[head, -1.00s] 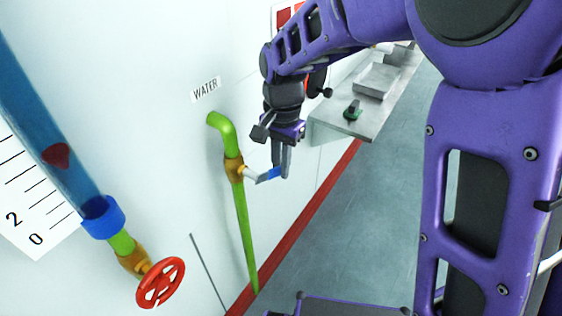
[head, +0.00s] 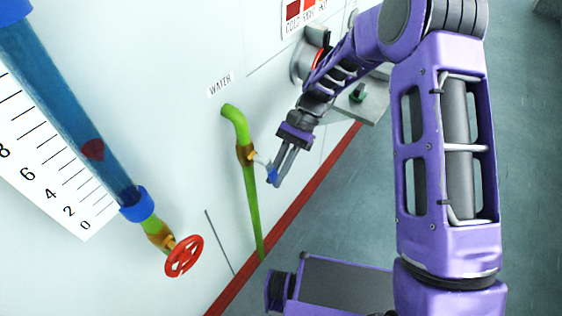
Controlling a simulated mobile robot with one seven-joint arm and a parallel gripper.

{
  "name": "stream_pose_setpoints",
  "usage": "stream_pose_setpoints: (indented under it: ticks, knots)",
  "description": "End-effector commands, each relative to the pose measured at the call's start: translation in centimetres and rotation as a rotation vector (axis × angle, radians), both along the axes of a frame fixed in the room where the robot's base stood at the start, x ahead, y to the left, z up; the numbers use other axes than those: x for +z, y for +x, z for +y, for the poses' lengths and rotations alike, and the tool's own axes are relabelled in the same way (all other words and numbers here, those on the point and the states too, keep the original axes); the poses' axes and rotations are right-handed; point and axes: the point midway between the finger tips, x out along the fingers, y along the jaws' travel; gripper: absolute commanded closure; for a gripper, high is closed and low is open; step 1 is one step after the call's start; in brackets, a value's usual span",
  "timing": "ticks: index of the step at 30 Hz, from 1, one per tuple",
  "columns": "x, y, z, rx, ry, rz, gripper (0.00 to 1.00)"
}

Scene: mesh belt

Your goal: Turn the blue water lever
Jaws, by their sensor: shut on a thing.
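The blue water lever (head: 271,173) sticks out from a brass valve (head: 244,154) on a green pipe (head: 251,190) under the WATER label (head: 220,85). Its light stem (head: 259,159) slants down and to the right, ending in the blue handle. My gripper (head: 275,178) is shut on the blue handle, reaching down to it from the upper right. The fingers cover part of the handle.
A blue-filled tube (head: 75,110) with a scale (head: 45,185) and a red handwheel (head: 184,256) are on the wall at left. A metal counter (head: 374,107) stands behind my arm. Open floor (head: 340,215) lies to the right of the red wall strip (head: 310,195).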

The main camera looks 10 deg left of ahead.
Motion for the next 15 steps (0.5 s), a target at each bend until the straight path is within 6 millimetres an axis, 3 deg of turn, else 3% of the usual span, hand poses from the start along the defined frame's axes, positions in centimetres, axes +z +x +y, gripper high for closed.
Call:
stream_pose_setpoints:
  ticks: [15]
  knots:
    - [-0.4, -1.2, 0.6, -0.001, 0.074, 0.176, 1.00]
